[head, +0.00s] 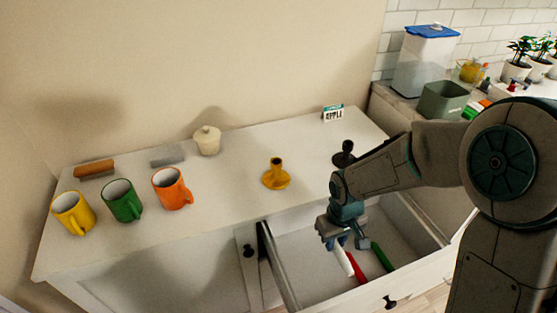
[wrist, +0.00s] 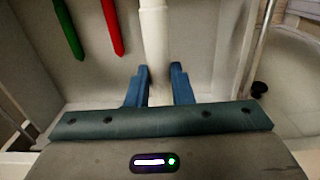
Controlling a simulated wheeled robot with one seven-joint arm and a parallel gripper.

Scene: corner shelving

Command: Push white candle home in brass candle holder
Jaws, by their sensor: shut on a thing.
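The white candle (wrist: 154,40) is between the blue fingers of my gripper (wrist: 158,82), which is shut on it. In the head view my gripper (head: 346,240) is inside the open drawer (head: 310,254), and the white candle (head: 342,260) shows below the fingers. The brass candle holder (head: 276,174) stands upright on the white cabinet top, behind and to the left of my gripper. Its socket looks empty.
A red candle (head: 356,267) and a green candle (head: 381,257) lie in the drawer. Yellow, green and orange mugs (head: 172,188) stand at left on the cabinet top. A dark object (head: 344,155) stands right of the holder. The top around the holder is clear.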

